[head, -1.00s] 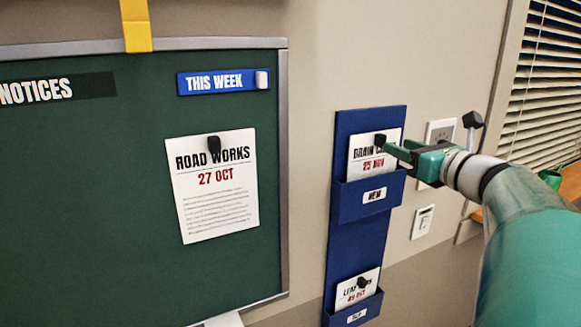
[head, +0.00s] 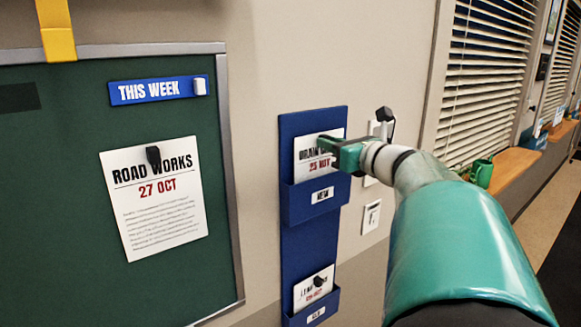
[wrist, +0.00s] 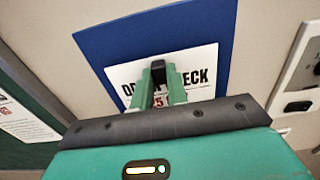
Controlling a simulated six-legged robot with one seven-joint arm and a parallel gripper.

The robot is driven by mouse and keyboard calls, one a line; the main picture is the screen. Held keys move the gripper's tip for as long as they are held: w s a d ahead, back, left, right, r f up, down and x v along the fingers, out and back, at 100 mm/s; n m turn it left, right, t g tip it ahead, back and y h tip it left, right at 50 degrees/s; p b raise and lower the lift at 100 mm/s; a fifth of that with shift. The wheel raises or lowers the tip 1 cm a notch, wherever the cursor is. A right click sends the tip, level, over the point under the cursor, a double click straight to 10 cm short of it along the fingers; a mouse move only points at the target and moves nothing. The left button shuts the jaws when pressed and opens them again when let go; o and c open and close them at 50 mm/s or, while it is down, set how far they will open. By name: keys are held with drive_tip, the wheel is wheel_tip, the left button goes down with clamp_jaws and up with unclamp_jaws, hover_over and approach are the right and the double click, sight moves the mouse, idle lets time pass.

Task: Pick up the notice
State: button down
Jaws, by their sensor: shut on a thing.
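The DRAIN CHECK notice (head: 308,167), a white card dated 25 NOV, stands in the upper pocket labelled NEW of a blue wall rack (head: 312,209). My gripper (head: 322,145) is at its top. In the wrist view, the green fingers of my gripper (wrist: 160,86) are shut on the black clip (wrist: 158,70) on the notice (wrist: 204,66). The fingers cover part of the lettering, and the lower part of the card is hidden. A ROAD WORKS notice (head: 160,215), dated 27 OCT, hangs under its own black clip on the green board (head: 60,200).
Another clipped notice (head: 310,290) sits in the rack's lower pocket. A blue THIS WEEK strip (head: 150,91) with a white block is on the board above ROAD WORKS. Wall switches (head: 371,217) are right of the rack. A green mug (head: 482,173) stands on the sill.

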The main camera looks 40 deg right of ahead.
drive_tip(key=shift+s+r, duration=0.2)
drive_tip(key=shift+r, duration=0.4)
wheel_tip(320, 180, up, 11)
drive_tip(key=s, duration=1.9)
drive_tip(key=shift+s+d+f, duration=0.25)
drive_tip(key=shift+s+f, duration=0.1)
